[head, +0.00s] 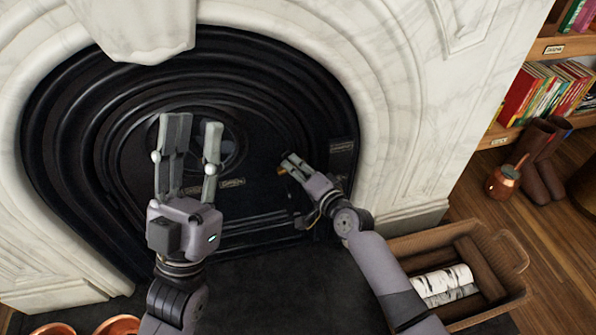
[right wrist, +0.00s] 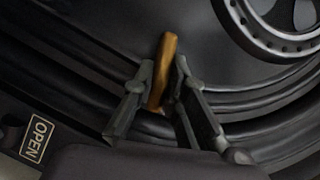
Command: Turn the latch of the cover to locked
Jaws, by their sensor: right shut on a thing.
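The black arched cover (head: 262,115) fills the marble fireplace opening. The latch (right wrist: 163,75) is a short brass-coloured bar, slightly tilted from upright in the right wrist view. My right gripper (right wrist: 166,85) is shut on the latch, with one finger on each side of it. In the head view my right gripper (head: 287,163) is at the right part of the cover, and only a small bit of the latch (head: 281,171) shows. My left gripper (head: 194,128) is open and empty in front of the cover's middle, hiding part of it.
An OPEN plate (right wrist: 38,139) shows at lower left in the right wrist view. A wicker log basket (head: 408,250) stands right of the fireplace, below my right arm. A copper pot (head: 503,184), boots (head: 540,150) and bookshelf (head: 553,48) are further right. Copper dishes (head: 118,325) lie at bottom left.

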